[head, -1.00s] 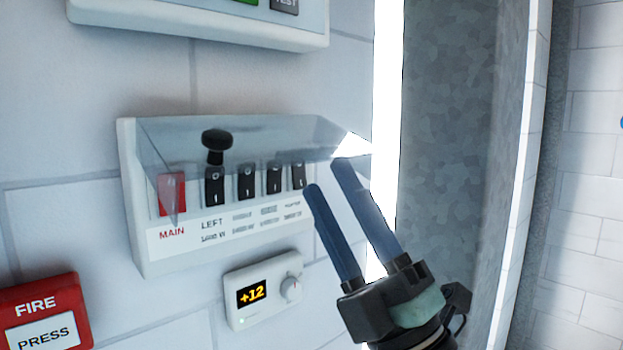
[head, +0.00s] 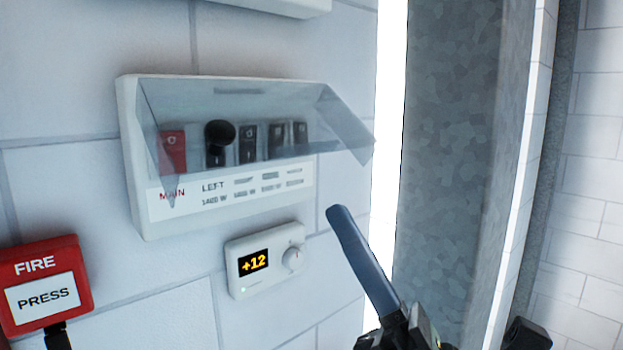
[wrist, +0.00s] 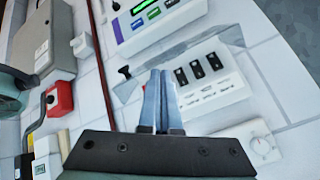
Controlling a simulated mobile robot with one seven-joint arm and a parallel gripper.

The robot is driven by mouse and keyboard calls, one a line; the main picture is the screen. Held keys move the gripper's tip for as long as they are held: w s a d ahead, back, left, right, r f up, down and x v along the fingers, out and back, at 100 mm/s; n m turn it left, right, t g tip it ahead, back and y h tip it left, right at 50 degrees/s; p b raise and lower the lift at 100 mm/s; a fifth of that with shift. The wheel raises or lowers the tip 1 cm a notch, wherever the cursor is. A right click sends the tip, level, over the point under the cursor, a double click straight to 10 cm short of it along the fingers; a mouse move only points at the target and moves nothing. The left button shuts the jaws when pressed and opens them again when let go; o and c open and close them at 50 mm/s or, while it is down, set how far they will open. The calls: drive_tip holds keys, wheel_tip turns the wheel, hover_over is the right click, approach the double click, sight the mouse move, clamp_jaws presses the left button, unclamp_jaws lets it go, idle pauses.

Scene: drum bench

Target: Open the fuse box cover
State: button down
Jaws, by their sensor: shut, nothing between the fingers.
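The fuse box (head: 150,225) is a white wall box with a red MAIN switch (head: 172,150) and several black switches. Its clear cover (head: 290,100) is hinged along the top and tilted outward, partly open, with its lower edge hanging over the switches. A black knob (head: 220,135) sits on the cover's front; in the wrist view the knob (wrist: 124,72) is left of the fingertips. My gripper (head: 336,212) is shut and empty, below and right of the cover in the head view. In the wrist view my gripper (wrist: 160,73) overlaps the box's left part, hiding some switches. I see no contact with the cover.
A thermostat (head: 250,285) reading +12 is below the box, and a red fire button (head: 45,262) is at lower left. A panel with green lights (wrist: 150,22) is above the box. A metal surface (head: 445,150) stands to the right.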

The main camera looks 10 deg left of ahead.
wheel_tip(320, 180, down, 4)
drive_tip(key=n, duration=0.6)
drive_tip(key=shift+n+h, duration=0.3)
drive_tip(key=shift+h, duration=0.2)
drive_tip(key=p+x, duration=0.2)
drive_tip(key=x, duration=0.1)
drive_tip(key=s+r+p+x, duration=0.1)
drive_tip(key=p+x, duration=0.2)
drive_tip(key=d+p+x, duration=0.1)
drive_tip(key=p+x, duration=0.1)
drive_tip(key=x, duration=0.2)
drive_tip(key=shift+s+r+p, duration=0.15)
drive_tip(key=shift+r+p, duration=0.2)
drive_tip(key=shift+r, duration=0.1)
drive_tip(key=shift+s+d+r+p, duration=0.25)
drive_tip(key=shift+d+r+p, duration=0.05)
drive_tip(key=shift+r+p, duration=0.15)
drive_tip(key=shift+d+r, duration=0.1)
drive_tip(key=shift+r, duration=0.15)
wheel_tip(320, 180, up, 6)
hover_over(302, 148)
drive_tip(key=s+d, duration=0.1)
drive_tip(key=d, duration=0.1)
drive_tip(key=shift+s+a+r+p, duration=0.1)
drive_tip(key=shift+a+r+p, duration=0.1)
drive_tip(key=shift+a+p, duration=0.1)
